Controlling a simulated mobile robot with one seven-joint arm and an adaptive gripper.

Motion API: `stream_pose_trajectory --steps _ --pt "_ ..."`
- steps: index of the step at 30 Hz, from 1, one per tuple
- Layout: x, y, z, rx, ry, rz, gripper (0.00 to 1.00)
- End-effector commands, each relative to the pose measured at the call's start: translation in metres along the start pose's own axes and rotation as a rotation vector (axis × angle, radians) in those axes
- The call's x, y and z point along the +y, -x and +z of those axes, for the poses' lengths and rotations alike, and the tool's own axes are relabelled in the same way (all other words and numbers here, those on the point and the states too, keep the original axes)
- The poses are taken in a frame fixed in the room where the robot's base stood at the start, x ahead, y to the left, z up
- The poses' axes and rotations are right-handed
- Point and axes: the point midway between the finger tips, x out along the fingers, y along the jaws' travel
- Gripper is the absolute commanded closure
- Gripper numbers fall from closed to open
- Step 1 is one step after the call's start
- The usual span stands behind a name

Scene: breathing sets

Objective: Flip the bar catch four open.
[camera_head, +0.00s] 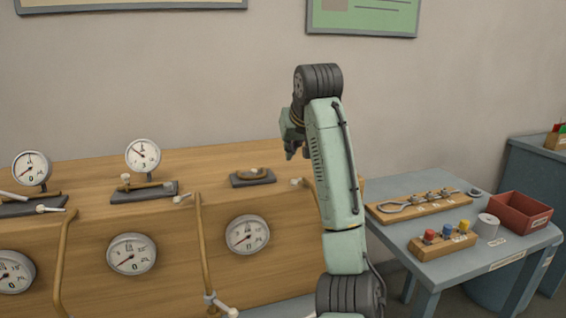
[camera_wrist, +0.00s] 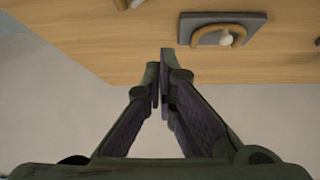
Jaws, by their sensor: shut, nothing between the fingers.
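A small dark plate (camera_head: 241,181) with a curved brass-coloured bar (camera_head: 251,171) sits on the wooden bench top, left of and below my gripper. In the wrist view a grey plate (camera_wrist: 204,40) with an arched bar (camera_wrist: 206,28) and a pale knob shows just beyond the fingertips, to the right. It looks like the same fitting. I read no number on it, so I cannot tell whether it is bar catch four. My gripper (camera_head: 290,154) points down above the bench, apart from the plate. In the wrist view its fingertips (camera_wrist: 160,55) are together and empty.
Gauges (camera_head: 143,155) stand on similar plates at left, and more gauges (camera_head: 247,234) are on the bench front. Brass pipes (camera_head: 204,245) run down the front. A blue-grey table (camera_head: 478,257) at right holds a red box (camera_head: 521,214) and peg racks.

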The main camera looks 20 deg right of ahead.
Motion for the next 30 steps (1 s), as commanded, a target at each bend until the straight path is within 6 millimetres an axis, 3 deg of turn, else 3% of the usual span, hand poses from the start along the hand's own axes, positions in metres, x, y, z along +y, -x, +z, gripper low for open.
stream_pose_trajectory --steps 3,9,30 --pt "0.009 0.018 -0.002 0.002 0.001 0.0 1.0" --pt "0.018 0.035 -0.005 -0.001 0.0 0.0 1.0" --pt "0.019 0.039 -0.005 -0.001 0.0 -0.001 1.0"
